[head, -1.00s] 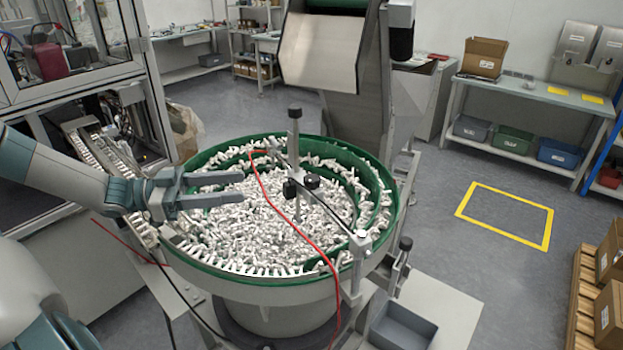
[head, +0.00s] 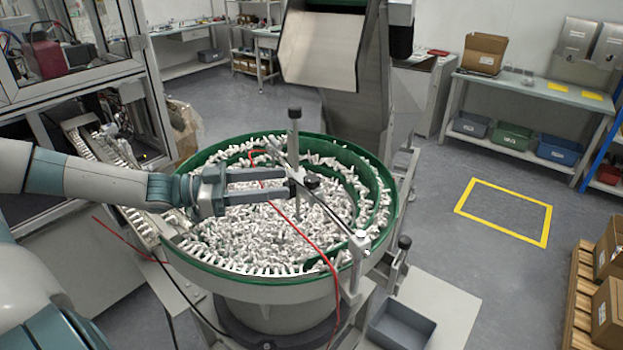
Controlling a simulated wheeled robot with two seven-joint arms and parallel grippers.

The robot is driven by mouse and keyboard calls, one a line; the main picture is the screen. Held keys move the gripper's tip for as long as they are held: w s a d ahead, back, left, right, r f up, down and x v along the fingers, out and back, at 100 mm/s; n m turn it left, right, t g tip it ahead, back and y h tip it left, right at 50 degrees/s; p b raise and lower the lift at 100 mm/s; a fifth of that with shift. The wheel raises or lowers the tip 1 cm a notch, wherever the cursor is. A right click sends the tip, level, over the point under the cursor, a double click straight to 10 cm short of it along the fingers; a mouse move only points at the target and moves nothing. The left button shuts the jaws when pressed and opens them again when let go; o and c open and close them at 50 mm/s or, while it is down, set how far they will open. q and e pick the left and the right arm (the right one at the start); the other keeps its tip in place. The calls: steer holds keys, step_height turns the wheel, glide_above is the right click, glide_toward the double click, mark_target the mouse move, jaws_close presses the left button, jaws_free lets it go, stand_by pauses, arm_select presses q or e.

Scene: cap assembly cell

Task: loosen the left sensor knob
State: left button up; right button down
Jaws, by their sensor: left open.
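A sensor post (head: 295,140) with a black top knob (head: 295,113) stands over the bowl feeder. Two small black knobs sit low on its bracket: the right one (head: 311,181) shows clearly, and the left one (head: 292,186) is partly hidden at my fingertips. My left gripper (head: 288,182) is open and reaches in from the left above the bowl. Its two fingers point right, with their tips at the left knob. I cannot tell whether they touch it. My right gripper is not in view.
The green-rimmed bowl (head: 183,258) holds many white caps. A red cable (head: 315,243) hangs across it from the bracket. A steel chute (head: 350,110) rises behind. A grey bin (head: 400,326) stands at the lower right.

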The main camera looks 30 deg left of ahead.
mark_target(312, 178)
arm_select(q)
steer(key=shift+b+x, duration=0.4)
steer(key=shift+x, duration=0.75)
steer(key=shift+w+d+r, duration=0.1)
steer(key=shift+w+d, duration=0.15)
steer(key=p+x, duration=0.1)
steer(key=x, duration=0.3)
steer(key=shift+w+d+p, duration=0.5)
steer(key=c, duration=1)
steer(key=shift+c, duration=0.2)
